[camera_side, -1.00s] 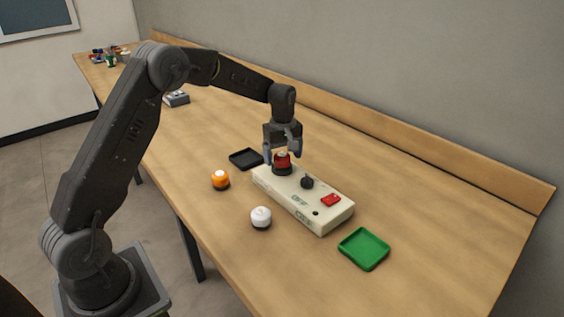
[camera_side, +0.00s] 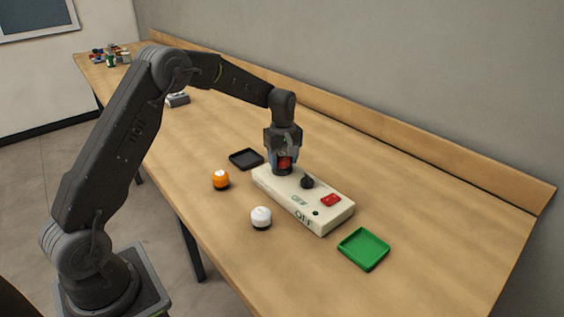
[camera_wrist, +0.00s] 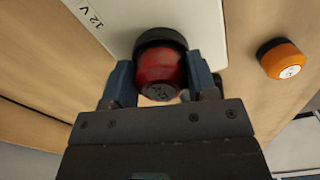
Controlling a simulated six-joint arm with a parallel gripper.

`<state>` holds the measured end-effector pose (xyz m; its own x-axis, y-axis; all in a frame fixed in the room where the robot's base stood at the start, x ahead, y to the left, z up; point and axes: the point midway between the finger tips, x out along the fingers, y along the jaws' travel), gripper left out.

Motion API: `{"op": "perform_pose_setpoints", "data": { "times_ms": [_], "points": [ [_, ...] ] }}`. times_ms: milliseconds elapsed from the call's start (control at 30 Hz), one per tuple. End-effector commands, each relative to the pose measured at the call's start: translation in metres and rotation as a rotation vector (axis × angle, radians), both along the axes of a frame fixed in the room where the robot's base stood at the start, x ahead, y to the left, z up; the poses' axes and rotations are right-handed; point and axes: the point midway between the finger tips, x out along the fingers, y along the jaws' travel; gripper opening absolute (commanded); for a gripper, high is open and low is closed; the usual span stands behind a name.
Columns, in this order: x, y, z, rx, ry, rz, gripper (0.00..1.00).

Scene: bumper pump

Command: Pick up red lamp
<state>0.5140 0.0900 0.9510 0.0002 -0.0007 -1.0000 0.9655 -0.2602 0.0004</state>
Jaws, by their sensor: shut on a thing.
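The red lamp (camera_side: 284,161) stands upright on its black base at the far left end of the cream control box (camera_side: 310,207). My gripper (camera_side: 283,165) points down over it, with a finger on either side. In the wrist view the red lamp (camera_wrist: 160,70) sits between the two fingers of my gripper (camera_wrist: 160,88), which are shut on it. The lamp still appears to be at the box; the fingers partly hide it in the side view.
An orange lamp (camera_side: 221,180) and a white lamp (camera_side: 261,218) stand on the table in front of the box. A black tray (camera_side: 246,159) lies to its left and a green tray (camera_side: 364,249) to its right. A black knob (camera_side: 307,182) and red switch (camera_side: 330,200) are on the box.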

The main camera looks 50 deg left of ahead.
Motion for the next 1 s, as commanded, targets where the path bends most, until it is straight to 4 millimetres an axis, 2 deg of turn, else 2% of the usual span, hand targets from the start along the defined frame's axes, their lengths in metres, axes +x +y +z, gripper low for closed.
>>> {"op": "perform_pose_setpoints", "data": {
  "times_ms": [333,567,1000],
  "points": [
    [0.001,0.000,0.008,0.000,-0.002,0.000,0.24],
    [0.001,0.000,0.040,0.002,-0.005,0.000,0.24],
    [-0.059,0.069,0.095,0.001,-0.002,0.005,0.24]
  ]
}}
